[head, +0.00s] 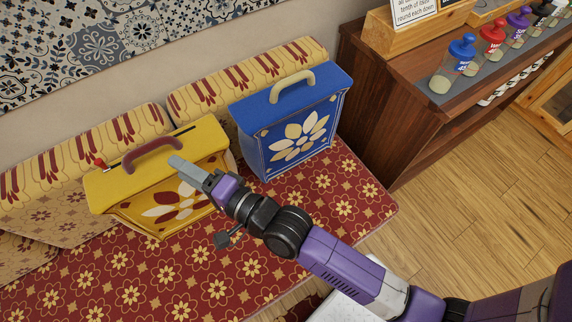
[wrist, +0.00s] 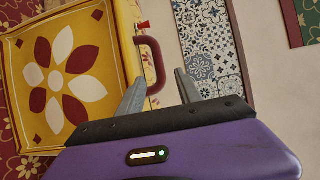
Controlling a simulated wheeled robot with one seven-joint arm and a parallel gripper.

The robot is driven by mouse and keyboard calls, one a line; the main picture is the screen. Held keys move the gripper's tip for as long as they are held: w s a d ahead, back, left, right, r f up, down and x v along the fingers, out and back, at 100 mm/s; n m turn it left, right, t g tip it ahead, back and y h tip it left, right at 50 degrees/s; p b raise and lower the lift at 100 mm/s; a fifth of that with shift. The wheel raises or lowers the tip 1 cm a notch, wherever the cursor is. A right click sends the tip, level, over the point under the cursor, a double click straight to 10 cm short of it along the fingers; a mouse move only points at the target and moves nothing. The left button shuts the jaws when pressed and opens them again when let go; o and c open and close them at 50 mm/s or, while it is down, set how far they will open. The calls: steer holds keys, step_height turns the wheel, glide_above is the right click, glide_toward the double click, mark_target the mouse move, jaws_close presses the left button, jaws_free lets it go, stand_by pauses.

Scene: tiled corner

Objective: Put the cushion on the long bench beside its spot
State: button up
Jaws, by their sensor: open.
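Cream-and-red patterned cushions line the back of the long bench (head: 300,205), with a left back cushion (head: 60,155) and a right back cushion (head: 235,68). I cannot tell which cushion the task names. A yellow box (head: 112,190) with a dark red handle (head: 152,154) stands on the bench, partly hiding the left cushion; the box (wrist: 20,95) and handle (wrist: 148,62) also show in the wrist view. My gripper (head: 185,166) is open and empty just in front of the yellow box. In the wrist view my gripper's fingers (wrist: 158,92) appear near the handle, apart from it.
A blue box (head: 262,150) with a cream handle stands right of the yellow one. The red bench seat in front of the boxes is clear.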

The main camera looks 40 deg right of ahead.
steer(key=s+d+f+n+h, duration=0.1)
steer(key=s+d+n, duration=0.15)
steer(key=s, duration=0.35)
steer(key=s+d+f+n+g+h, duration=0.1)
steer(key=s+d+n, duration=0.1)
steer(key=s+d, duration=0.3)
steer(key=s+d+f+n+h, duration=0.1)
steer(key=s+d+n, duration=0.15)
steer(key=s, duration=0.55)
steer(key=s+d+r+n+h, duration=0.1)
steer(key=s+r+n, duration=0.2)
steer(key=s, duration=0.3)
steer(key=s+d+r+n+g+h, duration=0.1)
steer(key=s+d+r+n, duration=0.1)
steer(key=s, duration=0.5)
steer(key=r+n, duration=0.1)
steer(key=n, duration=0.1)
steer(key=shift+s+d+n+g, duration=0.25)
steer(key=shift+d+n+g, duration=0.05)
steer(key=shift+n, duration=0.1)
